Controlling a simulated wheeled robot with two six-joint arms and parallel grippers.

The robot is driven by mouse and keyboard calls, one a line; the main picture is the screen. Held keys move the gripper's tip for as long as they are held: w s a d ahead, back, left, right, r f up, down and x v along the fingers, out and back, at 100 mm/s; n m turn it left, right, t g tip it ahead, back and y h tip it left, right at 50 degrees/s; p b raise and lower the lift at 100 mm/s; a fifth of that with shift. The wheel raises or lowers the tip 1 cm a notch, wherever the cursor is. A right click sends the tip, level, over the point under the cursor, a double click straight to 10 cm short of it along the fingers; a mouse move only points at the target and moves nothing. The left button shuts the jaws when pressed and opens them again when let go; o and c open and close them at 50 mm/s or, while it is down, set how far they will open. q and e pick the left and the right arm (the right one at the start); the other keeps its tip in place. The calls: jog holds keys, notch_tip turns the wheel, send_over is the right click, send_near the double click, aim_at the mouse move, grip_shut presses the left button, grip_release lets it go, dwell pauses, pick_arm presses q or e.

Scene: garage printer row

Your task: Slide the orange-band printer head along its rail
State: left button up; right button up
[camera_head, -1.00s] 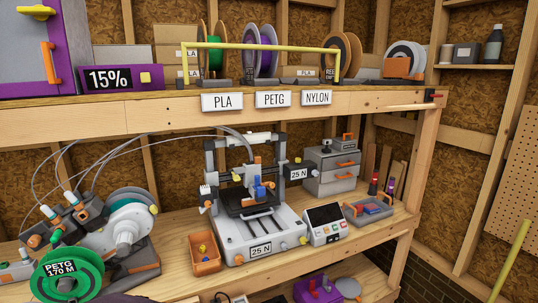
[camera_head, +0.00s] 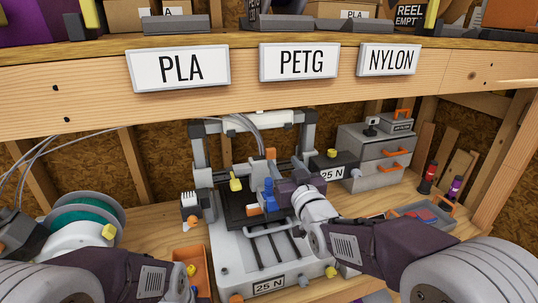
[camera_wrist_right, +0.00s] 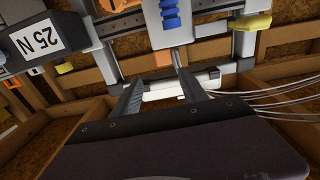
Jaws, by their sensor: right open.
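The printer (camera_head: 262,250) stands on the wooden shelf, with a white base, grey uprights and a dark bed. Its head, with a blue ribbed part (camera_head: 269,195) and an orange block (camera_head: 253,210), is at mid-rail. In the right wrist view the blue part (camera_wrist_right: 170,14) sits on a grey body, with an orange band (camera_wrist_right: 148,65) below it. My right gripper (camera_head: 290,193) is at the head's right side, partly covering it. Its fingers (camera_wrist_right: 158,72) are apart near the orange band; contact cannot be told. My left forearm shows at lower left; its gripper is out of view.
The upper beam with PLA, PETG and NYLON signs (camera_head: 298,61) hangs over the printer. A grey drawer unit (camera_head: 375,155) and a tool tray (camera_head: 425,212) stand at right. An orange bin (camera_head: 195,265) and a filament spool (camera_head: 85,215) are at left.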

aim_at(272, 154)
jog(key=shift+s+a+f, duration=0.1)
jog(key=shift+a+f, duration=0.25)
jog(key=shift+a, duration=0.35)
jog(key=p+x, duration=0.3)
jog(key=x, duration=0.6)
jog(key=shift+d+f, duration=0.2)
jog(key=shift+w+f, duration=0.1)
jog(key=shift+w, duration=0.25)
jog(key=shift+s, duration=0.1)
jog(key=shift+c, duration=0.9)
grip_shut()
